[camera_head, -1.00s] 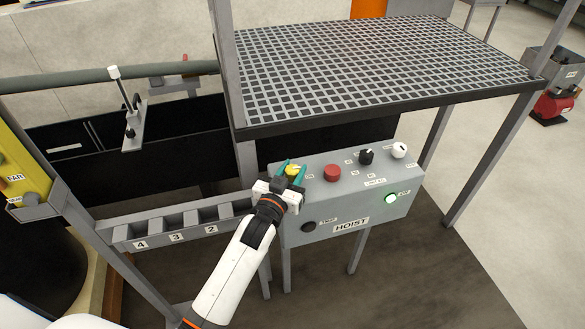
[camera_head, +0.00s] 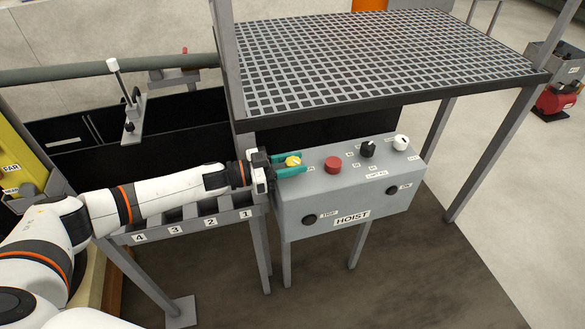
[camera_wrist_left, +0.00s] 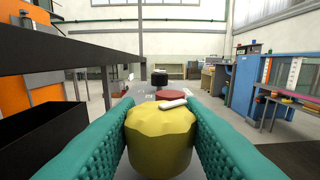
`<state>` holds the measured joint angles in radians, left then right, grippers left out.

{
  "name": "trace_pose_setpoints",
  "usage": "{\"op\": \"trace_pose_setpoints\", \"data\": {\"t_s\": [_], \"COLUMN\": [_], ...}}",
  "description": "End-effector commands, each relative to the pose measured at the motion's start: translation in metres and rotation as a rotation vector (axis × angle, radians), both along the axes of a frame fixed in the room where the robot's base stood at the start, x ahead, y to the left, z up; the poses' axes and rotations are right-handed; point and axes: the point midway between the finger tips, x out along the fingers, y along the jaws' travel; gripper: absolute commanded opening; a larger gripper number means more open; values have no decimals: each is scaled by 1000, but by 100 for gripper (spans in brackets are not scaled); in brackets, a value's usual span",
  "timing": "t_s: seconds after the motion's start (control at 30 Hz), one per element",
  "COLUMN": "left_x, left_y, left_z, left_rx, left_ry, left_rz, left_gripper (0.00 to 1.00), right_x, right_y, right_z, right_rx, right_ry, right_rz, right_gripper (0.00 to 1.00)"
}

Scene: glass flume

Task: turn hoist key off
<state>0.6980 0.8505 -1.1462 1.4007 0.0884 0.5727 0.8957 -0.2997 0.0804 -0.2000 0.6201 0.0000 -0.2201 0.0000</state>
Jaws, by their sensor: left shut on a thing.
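The grey hoist box (camera_head: 345,205), labelled HOIST, stands on legs below the grating. The yellow hoist key knob (camera_head: 293,161) is on its top at the left end. My left gripper (camera_head: 288,166), with teal fingers, is shut on this knob from the left. In the left wrist view the knob (camera_wrist_left: 160,138) sits between both fingers, with a white mark on its top pointing to the right and away. The lamp (camera_head: 391,190) on the box front is dark. My right gripper is not in view.
A red button (camera_head: 333,165), a black knob (camera_head: 367,149) and a white knob (camera_head: 400,142) share the box top. The grating platform (camera_head: 380,60) overhangs behind. Numbered slots (camera_head: 190,226) lie left of the box, under my left arm.

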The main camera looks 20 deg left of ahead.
Motion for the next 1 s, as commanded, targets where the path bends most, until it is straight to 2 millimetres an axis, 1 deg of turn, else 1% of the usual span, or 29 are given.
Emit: {"op": "trace_pose_setpoints", "data": {"t_s": [0.03, 0.3, 0.5, 0.73, 1.0], "left_x": [3, 3, 2, 2, 2], "left_y": [2, 1, 0, -1, -1], "left_z": [-2, -3, -2, 1, 3], "left_rx": [5, 1, -1, -4, -5], "left_ry": [-7, -6, -4, -4, -4], "left_rz": [-40, -260, -373, -444, -465], "left_gripper": [12, 12, 12, 12, 12], "right_x": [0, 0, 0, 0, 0], "right_y": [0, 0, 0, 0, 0], "right_z": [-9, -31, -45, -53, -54], "right_rx": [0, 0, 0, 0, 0], "right_ry": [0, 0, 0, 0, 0], "right_rz": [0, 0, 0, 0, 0], "right_gripper": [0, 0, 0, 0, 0]}}
